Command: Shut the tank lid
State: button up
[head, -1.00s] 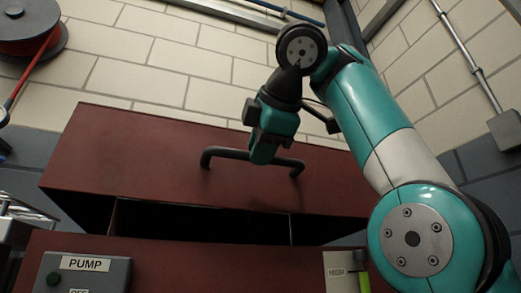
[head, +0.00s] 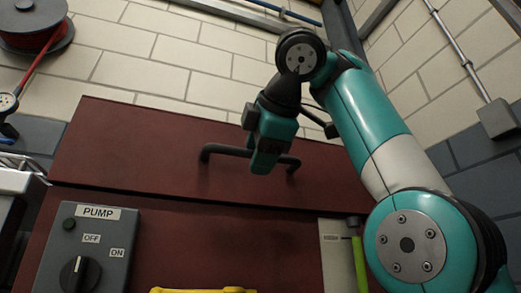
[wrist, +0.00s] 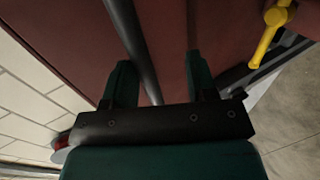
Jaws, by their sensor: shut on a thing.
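The tank lid (head: 130,150) is a dark red slab at the middle of the head view. Its lower edge lies close along the top of the dark red tank (head: 180,240), with only a thin dark line between them. A black bar handle (head: 225,152) stands on the lid. My gripper (head: 263,163) is shut on the handle near its middle. In the wrist view, the handle (wrist: 133,45) runs between the two fingers of my gripper (wrist: 160,62). The fingers partly hide the handle in the head view.
A grey PUMP switch box (head: 105,250) is on the tank's front at left. A green level tube (head: 359,265) is at right. A yellow part (head: 205,290) shows at the bottom edge; a yellow lever (wrist: 268,35) shows in the wrist view. A hose reel (head: 30,22) hangs at upper left.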

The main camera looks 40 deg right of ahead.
jog(key=o, duration=0.6)
jog(key=shift+w+d+f+g, duration=0.2)
jog(key=shift+w+f+g, duration=0.1)
jog(key=shift+w+f, duration=0.2)
jog(key=shift+o, duration=0.2)
jog(key=p+v, duration=0.4)
jog(key=v, duration=0.4)
jog(key=shift+p, duration=0.3)
